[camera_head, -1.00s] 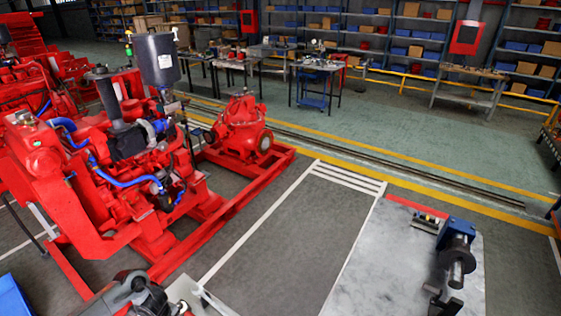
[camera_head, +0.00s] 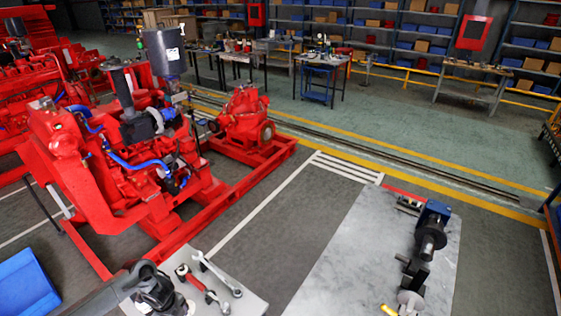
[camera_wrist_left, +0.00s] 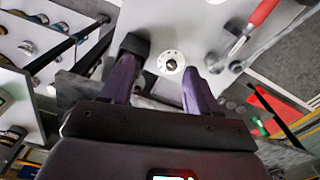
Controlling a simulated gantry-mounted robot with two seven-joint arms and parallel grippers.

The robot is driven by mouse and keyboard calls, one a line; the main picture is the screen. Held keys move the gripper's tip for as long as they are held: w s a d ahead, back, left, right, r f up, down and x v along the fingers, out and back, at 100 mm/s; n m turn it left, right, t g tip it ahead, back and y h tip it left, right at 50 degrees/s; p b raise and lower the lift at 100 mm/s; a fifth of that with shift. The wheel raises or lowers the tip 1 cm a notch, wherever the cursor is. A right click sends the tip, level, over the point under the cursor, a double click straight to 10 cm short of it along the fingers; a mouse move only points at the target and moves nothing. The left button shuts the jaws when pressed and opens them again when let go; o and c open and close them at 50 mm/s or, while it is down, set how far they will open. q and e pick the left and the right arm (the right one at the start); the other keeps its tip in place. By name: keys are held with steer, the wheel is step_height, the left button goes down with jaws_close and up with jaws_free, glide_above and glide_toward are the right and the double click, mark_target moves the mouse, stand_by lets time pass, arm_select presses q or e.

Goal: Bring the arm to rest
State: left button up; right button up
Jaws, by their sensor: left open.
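My left arm's dark end with the left gripper (camera_head: 155,290) is at the bottom left in the head view, beside a light grey tool table (camera_head: 248,300). The fingertips cannot be made out there. In the left wrist view my left gripper (camera_wrist_left: 170,85) shows its two purple-grey fingers spread apart. A small round white disc with a dark centre (camera_wrist_left: 171,62) shows between the fingers, on a pale surface, and nothing is visibly held. My right gripper is in neither view.
A red-handled tool (camera_head: 190,276) and a silver wrench (camera_head: 218,272) lie on the tool table. The red pumpset (camera_head: 110,160) stands behind it. A blue and black vise-like fixture (camera_head: 432,225) is on the grey bench (camera_head: 345,270) at right. A blue bin (camera_head: 25,285) is bottom left.

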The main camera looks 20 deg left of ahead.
arm_select(q)
steer(key=s+d+r+n+t+y, duration=0.25)
steer(key=s+d+r+n, duration=0.25)
steer(key=r, duration=0.4)
steer(key=s+d+r+n+t+y, duration=0.2)
steer(key=s+d+r+n+y, duration=0.25)
steer(key=r, duration=0.45)
steer(key=s+d+f+n+h, duration=0.1)
steer(key=s+d+n+h, duration=0.2)
steer(key=d, duration=0.5)
steer(key=d+f+n+h, duration=0.2)
steer(key=d+n+h, duration=0.15)
steer(key=d, duration=0.45)
step_height(320, 180, down, 11)
steer(key=b, duration=1.1)
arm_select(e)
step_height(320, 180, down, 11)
arm_select(q)
step_height(320, 180, up, 14)
steer(key=p, duration=1.3)
steer(key=shift+a+f+m+g+h, duration=0.15)
steer(key=shift+f+m+g+h, duration=0.1)
steer(key=shift+m+g+h, duration=0.15)
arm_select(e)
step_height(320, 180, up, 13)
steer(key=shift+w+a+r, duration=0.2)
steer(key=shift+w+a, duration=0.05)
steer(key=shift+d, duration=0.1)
